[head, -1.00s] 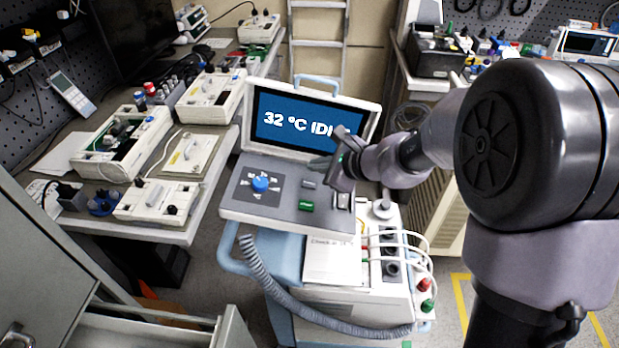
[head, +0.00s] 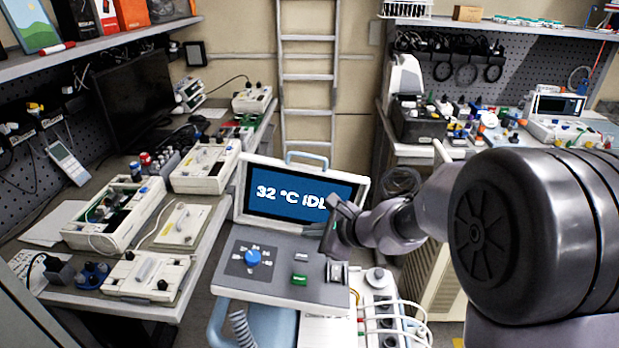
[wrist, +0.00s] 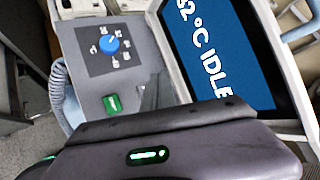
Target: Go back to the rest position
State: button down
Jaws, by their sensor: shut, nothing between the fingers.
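My gripper (head: 329,238) hangs over the right part of the grey control panel (head: 232,284) of a device on a cart. Its fingers look shut and empty, with a visible gap to the panel buttons. My arm reaches in from the right. The device screen (head: 285,198) reads "32 °C IDLE", its last letter partly covered by my gripper in the head view. The blue knob (head: 253,257) and green button (head: 299,279) are in clear view. In the wrist view, my gripper's dark body fills the bottom, below the green button (wrist: 112,104) and the blue knob (wrist: 110,44).
A left workbench (head: 208,232) holds opened pump units and a dark monitor (head: 135,103). A ladder (head: 307,85) leans at the back wall. A right bench carries a dark box (head: 420,124) and small parts. A ribbed grey hose (head: 241,328) hangs at the cart's front.

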jog(key=s+r+n+g, duration=0.1)
jog(key=s+r+n, duration=0.4)
jog(key=s+r, duration=0.25)
jog(key=s+d+n+h, duration=0.3)
jog(key=s+d+n, duration=0.2)
jog(key=s, duration=0.6)
jog(key=s+d+n+h, duration=0.2)
jog(key=s+d+n, duration=0.3)
jog(key=s, duration=0.6)
jog(key=shift+s+d+r+h, duration=0.25)
jog(key=shift+d+r+h, duration=0.2)
jog(key=shift+d, duration=0.25)
